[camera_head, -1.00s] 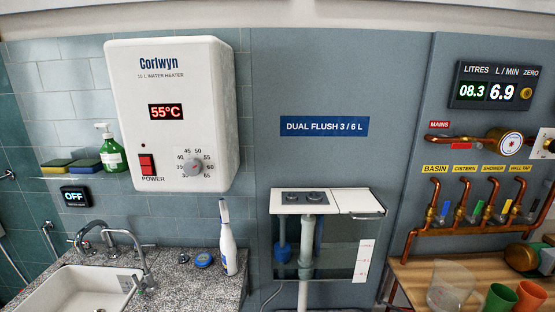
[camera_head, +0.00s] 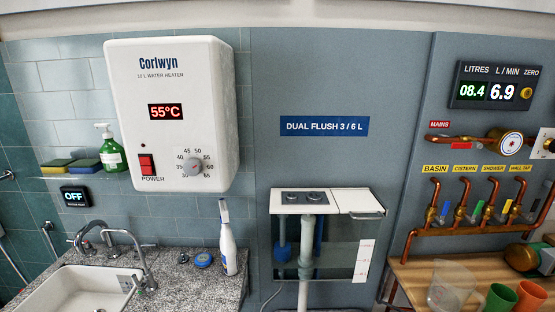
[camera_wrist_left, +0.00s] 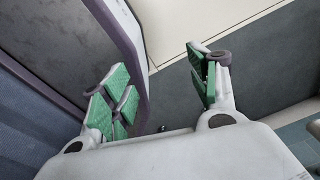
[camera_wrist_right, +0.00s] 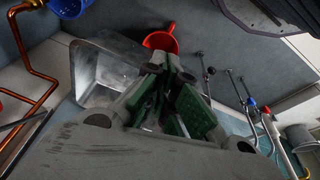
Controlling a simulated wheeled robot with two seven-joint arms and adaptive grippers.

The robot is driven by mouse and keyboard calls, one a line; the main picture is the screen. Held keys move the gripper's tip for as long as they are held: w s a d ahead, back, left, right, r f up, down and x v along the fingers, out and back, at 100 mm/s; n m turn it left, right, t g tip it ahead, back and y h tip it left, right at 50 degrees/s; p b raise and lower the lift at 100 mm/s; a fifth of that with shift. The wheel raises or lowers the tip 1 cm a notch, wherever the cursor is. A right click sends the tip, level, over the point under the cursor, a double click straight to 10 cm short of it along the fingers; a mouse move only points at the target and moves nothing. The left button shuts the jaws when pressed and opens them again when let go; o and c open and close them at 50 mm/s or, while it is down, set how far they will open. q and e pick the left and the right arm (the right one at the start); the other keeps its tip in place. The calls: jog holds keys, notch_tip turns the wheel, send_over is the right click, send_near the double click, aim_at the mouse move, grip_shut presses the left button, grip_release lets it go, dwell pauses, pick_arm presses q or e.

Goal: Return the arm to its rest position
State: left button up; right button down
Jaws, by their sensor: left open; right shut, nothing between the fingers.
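Neither arm shows in the head view. In the left wrist view my left gripper (camera_wrist_left: 165,85) is open, its green-padded fingers wide apart with nothing between them. In the right wrist view my right gripper (camera_wrist_right: 167,95) has its green-padded fingers closed together with no object held. Behind the right fingers are a clear container (camera_wrist_right: 95,75) and a red scoop-like thing (camera_wrist_right: 161,38); I cannot tell if the fingers are near them.
The head view shows a water heater (camera_head: 172,115), a sink (camera_head: 85,289), a white spray bottle (camera_head: 228,250), a cistern (camera_head: 325,202), copper pipes with valves (camera_head: 470,230), and a wooden bench (camera_head: 410,270) with a clear jug (camera_head: 450,287) and cups.

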jog(key=s+d+f, duration=0.1)
jog(key=s+f, duration=0.3)
jog(key=f, duration=0.4)
jog(key=s+d+f+g, duration=0.1)
jog(key=s+f, duration=0.3)
jog(key=f, duration=0.5)
jog(key=s+d+f, duration=0.1)
jog(key=s+f, duration=0.4)
jog(key=f, duration=0.3)
pick_arm(q)
jog(key=shift+s+d, duration=0.25)
jog(key=shift+d, duration=0.5)
pick_arm(e)
jog(key=s+d+f, duration=0.4)
jog(key=s+f, duration=0.3)
jog(key=s, duration=0.5)
jog(key=shift+s+f+g, duration=0.15)
jog(key=shift+f+g, duration=0.05)
jog(key=shift+g, duration=0.1)
